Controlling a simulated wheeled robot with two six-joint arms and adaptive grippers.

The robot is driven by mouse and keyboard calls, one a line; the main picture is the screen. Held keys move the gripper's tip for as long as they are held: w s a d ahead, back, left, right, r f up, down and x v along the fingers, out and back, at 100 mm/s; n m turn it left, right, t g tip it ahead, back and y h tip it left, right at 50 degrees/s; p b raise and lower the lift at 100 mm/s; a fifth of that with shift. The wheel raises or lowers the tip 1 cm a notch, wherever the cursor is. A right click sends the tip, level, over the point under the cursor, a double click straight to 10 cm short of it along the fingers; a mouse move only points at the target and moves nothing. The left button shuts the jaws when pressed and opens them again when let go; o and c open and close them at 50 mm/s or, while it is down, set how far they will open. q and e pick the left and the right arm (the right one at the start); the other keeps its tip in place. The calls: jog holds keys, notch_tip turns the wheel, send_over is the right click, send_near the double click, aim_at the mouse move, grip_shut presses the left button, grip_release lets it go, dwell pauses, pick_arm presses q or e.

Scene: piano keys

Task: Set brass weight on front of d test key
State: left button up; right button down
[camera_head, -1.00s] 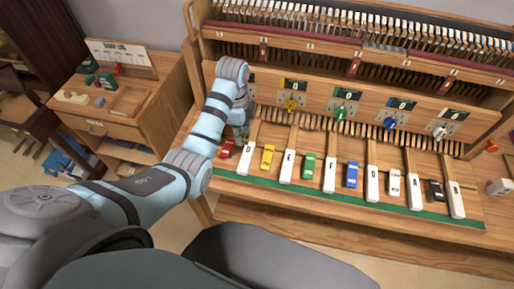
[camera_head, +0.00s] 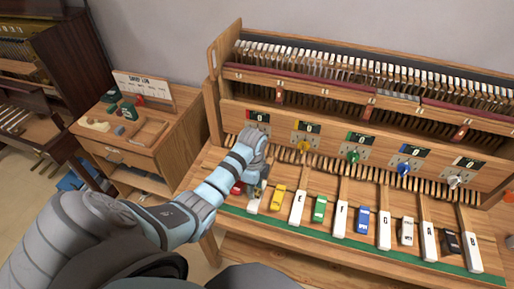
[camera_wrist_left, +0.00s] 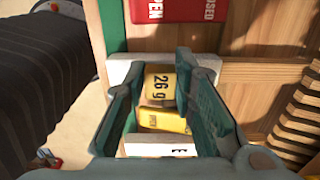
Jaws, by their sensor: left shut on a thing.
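The brass weight (camera_wrist_left: 160,84), marked 26 g, sits between the two green fingers of my left gripper (camera_wrist_left: 155,95) in the left wrist view. The gripper is shut on it. In the head view my left gripper (camera_head: 260,186) is low over the white front of the D key (camera_head: 253,205), between the red block and the yellow block. The D key's white front also shows behind the weight in the left wrist view (camera_wrist_left: 118,70). The weight is mostly hidden in the head view. I cannot tell whether it touches the key. My right gripper is not in view.
A yellow block (camera_head: 278,198) and the white E key (camera_head: 298,208) are just right of the gripper. A red block (camera_head: 237,188) is just left. Several more keys and coloured blocks run right. A green strip (camera_head: 330,236) lines the front edge.

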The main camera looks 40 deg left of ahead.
pick_arm(q)
jog(key=shift+f, duration=0.1)
jog(key=shift+f, duration=0.15)
jog(key=o, duration=0.9)
